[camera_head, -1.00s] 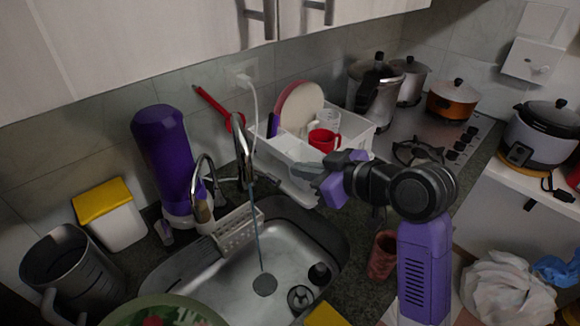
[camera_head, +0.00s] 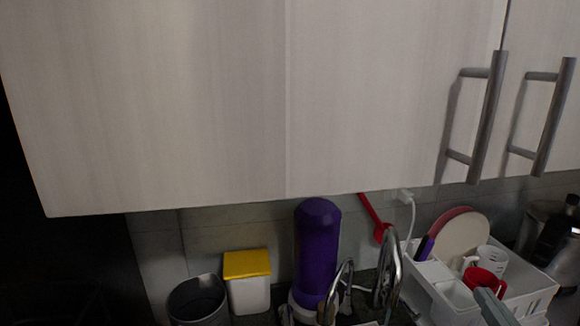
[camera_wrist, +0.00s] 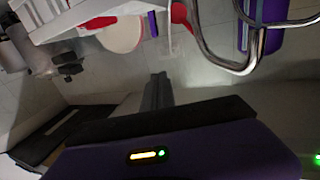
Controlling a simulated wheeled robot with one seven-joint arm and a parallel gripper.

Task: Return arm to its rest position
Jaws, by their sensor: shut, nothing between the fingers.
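My gripper (camera_wrist: 158,90) shows in the wrist view as dark fingers held together, with nothing between them. Its purple body fills the bottom of that view. In the head view only a grey tip of my gripper (camera_head: 494,307) shows at the bottom edge, in front of the white dish rack (camera_head: 540,292). The rest of my arm is out of that view. The tall purple dispenser (camera_head: 317,250) stands upright against the wall, apart from my gripper.
Pale wall cabinets (camera_head: 200,100) with bar handles (camera_head: 488,118) fill the upper head view. Below are a dark grey bin (camera_head: 197,300), a yellow-lidded white container (camera_head: 248,295), metal taps (camera_head: 388,275) and a red mug (camera_head: 486,283) in the rack.

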